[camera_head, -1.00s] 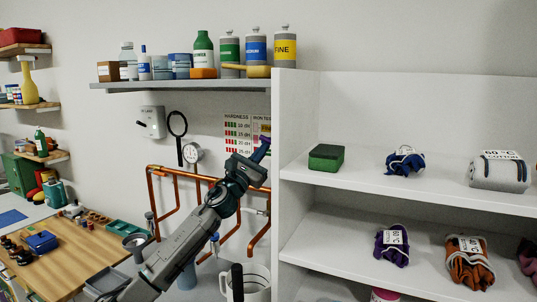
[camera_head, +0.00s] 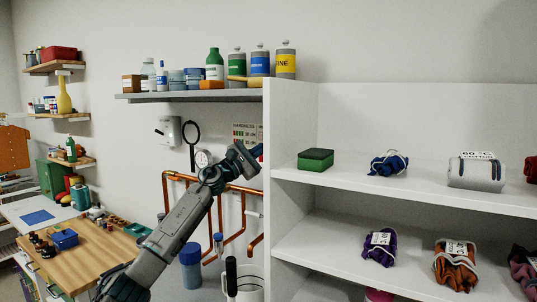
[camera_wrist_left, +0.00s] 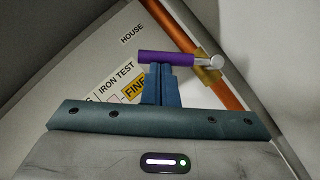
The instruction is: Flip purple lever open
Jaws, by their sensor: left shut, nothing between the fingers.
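The purple lever (camera_wrist_left: 165,58) shows in the left wrist view as a short bar lying across the picture, its right end at a brass valve body (camera_wrist_left: 208,70) on a copper pipe (camera_wrist_left: 228,97). My left gripper (camera_wrist_left: 160,68) is shut and empty, its blue fingertips right at the lever's lower edge; whether they touch it is unclear. In the head view my left gripper (camera_head: 255,152) is beside the white shelf unit's left side wall, above the copper pipes (camera_head: 227,188). I cannot make out the lever there. My right gripper is not in view.
A wall shelf (camera_head: 190,96) with bottles hangs above. A white jug (camera_head: 250,280) and wooden board (camera_head: 90,255) are below.

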